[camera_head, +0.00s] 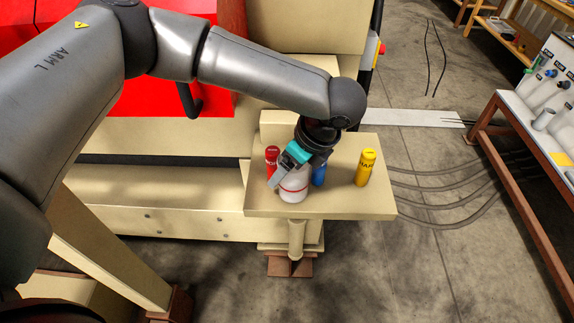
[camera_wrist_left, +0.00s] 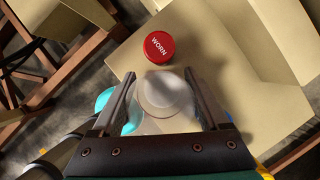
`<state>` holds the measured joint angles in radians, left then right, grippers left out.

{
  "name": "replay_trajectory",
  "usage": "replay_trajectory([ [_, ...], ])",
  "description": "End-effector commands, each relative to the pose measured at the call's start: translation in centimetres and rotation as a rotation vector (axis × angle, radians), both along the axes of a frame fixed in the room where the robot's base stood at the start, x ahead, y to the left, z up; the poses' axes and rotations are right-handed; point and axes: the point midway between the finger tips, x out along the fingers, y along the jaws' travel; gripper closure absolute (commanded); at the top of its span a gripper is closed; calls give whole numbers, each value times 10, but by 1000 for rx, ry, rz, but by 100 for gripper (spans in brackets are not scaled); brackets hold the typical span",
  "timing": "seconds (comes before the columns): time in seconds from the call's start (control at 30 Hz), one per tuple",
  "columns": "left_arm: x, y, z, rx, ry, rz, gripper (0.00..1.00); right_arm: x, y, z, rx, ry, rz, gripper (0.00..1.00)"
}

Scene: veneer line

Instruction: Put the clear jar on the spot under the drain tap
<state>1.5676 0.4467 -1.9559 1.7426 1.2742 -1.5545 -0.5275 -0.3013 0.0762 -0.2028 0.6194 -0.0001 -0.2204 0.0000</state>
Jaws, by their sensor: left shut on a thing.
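The clear jar (camera_head: 293,187), pale with a red band round it, is at the front left of a beige shelf (camera_head: 340,208). My left gripper (camera_head: 283,172), with a turquoise part, is shut on it from above. In the left wrist view the jar's round whitish top (camera_wrist_left: 165,95) sits between the two fingers of the gripper (camera_wrist_left: 160,80). I cannot tell whether the jar's base touches the shelf. I cannot make out the drain tap or the spot under it. My right gripper is not in view.
A red can (camera_head: 272,154) stands close behind the jar, and its lid reads WORN in the wrist view (camera_wrist_left: 159,47). A blue can (camera_head: 319,175) is partly hidden beside the gripper. A yellow can (camera_head: 365,168) stands on the right. The shelf's front right is bare.

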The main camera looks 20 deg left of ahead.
Motion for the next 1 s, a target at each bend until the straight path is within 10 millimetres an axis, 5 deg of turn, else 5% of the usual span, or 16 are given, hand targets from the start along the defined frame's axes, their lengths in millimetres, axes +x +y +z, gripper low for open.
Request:
replay_trajectory([
  [0.1, 0, 0, -2, 0, 0, 0, 82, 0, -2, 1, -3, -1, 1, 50],
  [0.13, 0, 0, -2, 0, 0, 0, 21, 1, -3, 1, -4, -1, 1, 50],
  [0.3, 0, 0, -2, 0, 0, 0, 2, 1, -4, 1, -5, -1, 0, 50],
  [0.67, 0, -1, 3, 0, 0, -1, 0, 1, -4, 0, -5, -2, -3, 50],
  [1.0, -8, -28, 65, -2, -3, -4, 0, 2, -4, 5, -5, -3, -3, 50],
])
